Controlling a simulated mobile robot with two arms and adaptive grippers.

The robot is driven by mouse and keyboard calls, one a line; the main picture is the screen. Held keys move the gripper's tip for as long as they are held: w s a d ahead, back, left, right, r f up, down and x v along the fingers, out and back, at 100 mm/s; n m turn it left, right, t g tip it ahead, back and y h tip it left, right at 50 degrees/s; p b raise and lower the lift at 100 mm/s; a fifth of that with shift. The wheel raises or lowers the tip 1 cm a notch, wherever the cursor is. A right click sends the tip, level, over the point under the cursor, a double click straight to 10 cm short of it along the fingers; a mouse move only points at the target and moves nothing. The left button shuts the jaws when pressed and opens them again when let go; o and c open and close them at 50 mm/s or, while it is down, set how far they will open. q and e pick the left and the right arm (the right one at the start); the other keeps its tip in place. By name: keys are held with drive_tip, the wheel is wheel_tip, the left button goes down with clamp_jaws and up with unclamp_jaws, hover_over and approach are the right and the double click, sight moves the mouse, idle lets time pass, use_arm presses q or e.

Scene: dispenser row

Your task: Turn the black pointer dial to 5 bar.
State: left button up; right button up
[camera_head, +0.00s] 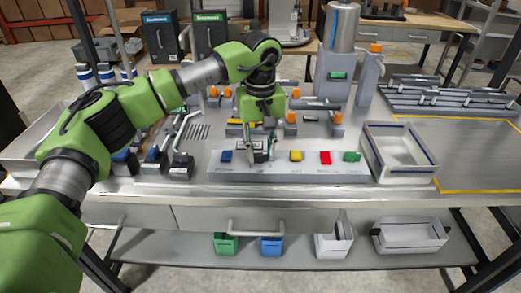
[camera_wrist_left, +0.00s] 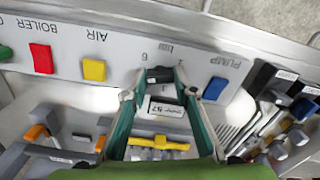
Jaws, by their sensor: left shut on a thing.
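The black pointer dial (camera_wrist_left: 159,75) sits on the grey control strip in the left wrist view, between the blue and yellow buttons. My left gripper (camera_wrist_left: 160,95) reaches it from above, with one fingertip on each side, shut on the dial. In the head view my left gripper (camera_head: 261,155) is down at the strip and hides most of the dial. A small white display (camera_wrist_left: 166,108) lies beside the dial, between the fingers; its reading is too small to trust. A "6" shows on the scale; the pointer's exact direction cannot be told. My right gripper is not in view.
The control strip (camera_head: 290,178) also carries a blue button (camera_head: 226,156), yellow button (camera_head: 295,156), red button (camera_head: 325,158) and green button (camera_head: 352,157). Black-based levers (camera_head: 182,165) stand left of it. A white tray (camera_head: 408,179) stands at its right end.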

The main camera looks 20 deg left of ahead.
sight(261, 154)
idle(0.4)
use_arm(q)
drive_tip(key=o, duration=1.1)
drive_tip(key=shift+r, duration=0.15)
wheel_tip(261, 154, up, 12)
drive_tip(key=shift+f, duration=0.2)
